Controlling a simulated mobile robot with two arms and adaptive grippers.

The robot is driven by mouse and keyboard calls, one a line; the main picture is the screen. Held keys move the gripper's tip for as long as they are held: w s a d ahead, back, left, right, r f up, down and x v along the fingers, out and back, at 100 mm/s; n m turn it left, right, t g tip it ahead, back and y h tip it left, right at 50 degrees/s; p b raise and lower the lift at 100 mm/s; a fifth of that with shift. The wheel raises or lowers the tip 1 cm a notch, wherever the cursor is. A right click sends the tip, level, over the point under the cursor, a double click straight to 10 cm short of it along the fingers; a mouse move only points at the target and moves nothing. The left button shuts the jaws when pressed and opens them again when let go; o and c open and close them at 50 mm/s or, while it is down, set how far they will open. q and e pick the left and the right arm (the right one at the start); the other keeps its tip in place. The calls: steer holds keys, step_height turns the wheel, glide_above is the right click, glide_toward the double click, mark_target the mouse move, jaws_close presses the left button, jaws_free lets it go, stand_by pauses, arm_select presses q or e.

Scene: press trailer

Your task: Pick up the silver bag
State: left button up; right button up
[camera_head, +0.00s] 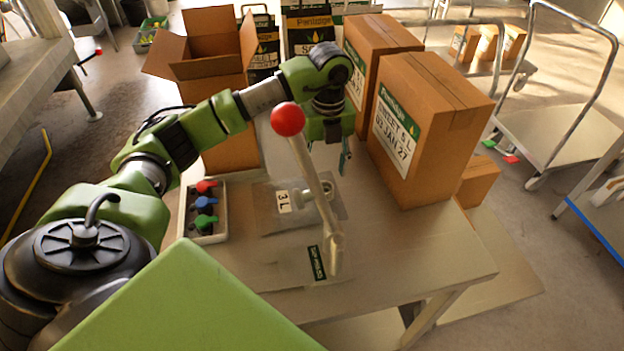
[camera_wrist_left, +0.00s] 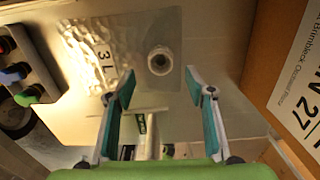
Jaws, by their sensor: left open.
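The silver bag (camera_head: 266,206) lies flat on the table under a press lever, with a "3 L" label and a round spout near its right side. In the left wrist view the bag (camera_wrist_left: 135,38) shows its crinkled surface, and its spout (camera_wrist_left: 160,61) appears between and beyond my fingertips. My left gripper (camera_head: 344,158) is above the table, over the bag's far right side in the head view. In the left wrist view the gripper (camera_wrist_left: 160,82) is open with nothing between its fingers. The lever hides part of the bag in the head view. My right gripper is out of view.
A press lever with a red ball (camera_head: 288,119) rises in front of the bag. A tall labelled carton (camera_head: 450,130) stands close on the right, and an open carton (camera_head: 212,75) stands behind left.

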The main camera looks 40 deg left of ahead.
mark_target(325, 184)
arm_select(q)
steer(key=shift+f+p, duration=0.3)
steer(key=shift+f, duration=0.3)
step_height(325, 184, down, 4)
steer(key=shift+d+r+p, duration=0.1)
steer(key=shift+r+p, duration=0.15)
steer(key=shift+p, duration=0.55)
steer(key=shift+f, duration=0.55)
steer(key=c, duration=1.2)
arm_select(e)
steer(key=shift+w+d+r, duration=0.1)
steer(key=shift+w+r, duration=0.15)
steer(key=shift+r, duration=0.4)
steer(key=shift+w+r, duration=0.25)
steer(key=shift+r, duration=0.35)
